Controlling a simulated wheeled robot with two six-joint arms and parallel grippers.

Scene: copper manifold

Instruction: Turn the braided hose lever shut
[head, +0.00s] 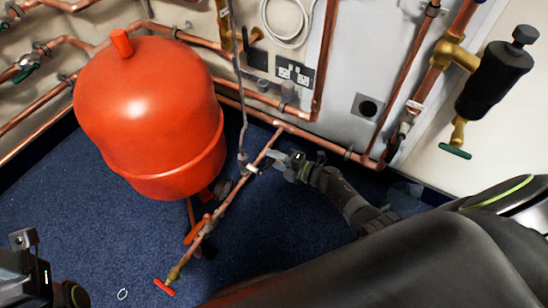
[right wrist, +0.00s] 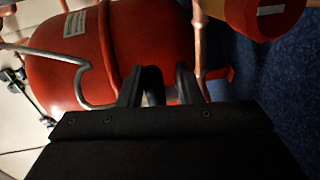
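The grey braided hose (head: 241,95) hangs down beside the red vessel and meets the copper pipe near its lower end. A small pale fitting (head: 253,169) shows there; I cannot tell for sure that it is the lever. My right gripper (head: 272,164) is right at this spot, coming in from the right. In the right wrist view its two dark fingers (right wrist: 160,84) stand apart in front of the red vessel, with no clear grip on anything. A curved grey hose (right wrist: 88,78) shows left of them. Part of my left gripper (head: 23,240) shows at the lower left; its fingers are unclear.
The large red vessel (head: 150,110) stands left of my right gripper. A sloping copper pipe (head: 228,202) carries an orange-red lever (head: 196,230) and a red tap handle (head: 164,287). Copper pipes and sockets (head: 294,72) line the wall. Blue carpet (head: 100,225) is open at lower left.

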